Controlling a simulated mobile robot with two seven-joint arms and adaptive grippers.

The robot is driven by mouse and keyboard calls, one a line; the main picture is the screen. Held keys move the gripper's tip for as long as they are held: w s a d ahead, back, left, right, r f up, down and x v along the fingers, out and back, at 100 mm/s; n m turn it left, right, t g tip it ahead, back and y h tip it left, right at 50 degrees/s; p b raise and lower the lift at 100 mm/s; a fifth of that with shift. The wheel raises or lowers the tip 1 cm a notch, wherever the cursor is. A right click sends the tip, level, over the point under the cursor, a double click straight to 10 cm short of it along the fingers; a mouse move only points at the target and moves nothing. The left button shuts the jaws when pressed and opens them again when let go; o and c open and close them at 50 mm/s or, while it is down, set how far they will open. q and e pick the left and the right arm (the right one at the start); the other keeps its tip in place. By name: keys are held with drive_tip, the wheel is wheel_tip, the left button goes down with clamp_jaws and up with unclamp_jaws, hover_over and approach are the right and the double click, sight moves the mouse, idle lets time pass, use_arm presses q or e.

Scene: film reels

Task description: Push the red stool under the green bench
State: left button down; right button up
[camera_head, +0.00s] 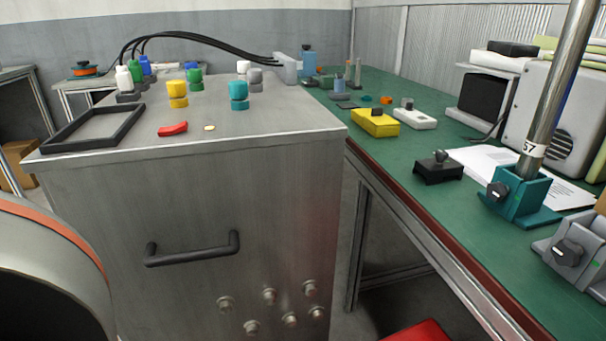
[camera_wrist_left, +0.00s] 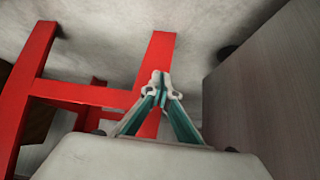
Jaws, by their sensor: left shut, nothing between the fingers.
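The red stool (camera_head: 421,333) shows in the head view only as a sliver of its flat top at the bottom edge, beside the green bench (camera_head: 425,190). The bench has a green top, a dark red front edge and metal legs. In the left wrist view, red bars of the stool (camera_wrist_left: 82,91) fill the left and middle. My left gripper (camera_wrist_left: 160,78) is shut and empty, its tips in front of an upright red bar; I cannot tell whether they touch it. My right gripper is in neither view.
A metal cabinet (camera_head: 190,220) with a dark handle and several bolts stands left of the bench. A dark panel (camera_wrist_left: 270,90) stands right of my left gripper. The open space under the bench is partly visible, with a metal leg (camera_head: 357,250).

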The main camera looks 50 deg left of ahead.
use_arm(q)
drive_tip(key=shift+w, duration=0.15)
drive_tip(key=shift+w+d+b, duration=0.15)
drive_tip(key=shift+w+d, duration=0.4)
drive_tip(key=shift+w, duration=0.7)
drive_tip(key=shift+w+d+b, duration=0.1)
drive_tip(key=shift+w+d, duration=0.5)
drive_tip(key=shift+w, duration=0.6)
drive_tip(key=shift+w+d+b, duration=0.15)
drive_tip(key=shift+w+d, duration=0.4)
drive_tip(key=shift+w, duration=0.7)
drive_tip(key=shift+w+d, duration=0.85)
drive_tip(key=shift+w, duration=1.1)
drive_tip(key=s+a+r+p, duration=0.2)
drive_tip(key=s+a+p, duration=0.1)
drive_tip(key=s, duration=0.4)
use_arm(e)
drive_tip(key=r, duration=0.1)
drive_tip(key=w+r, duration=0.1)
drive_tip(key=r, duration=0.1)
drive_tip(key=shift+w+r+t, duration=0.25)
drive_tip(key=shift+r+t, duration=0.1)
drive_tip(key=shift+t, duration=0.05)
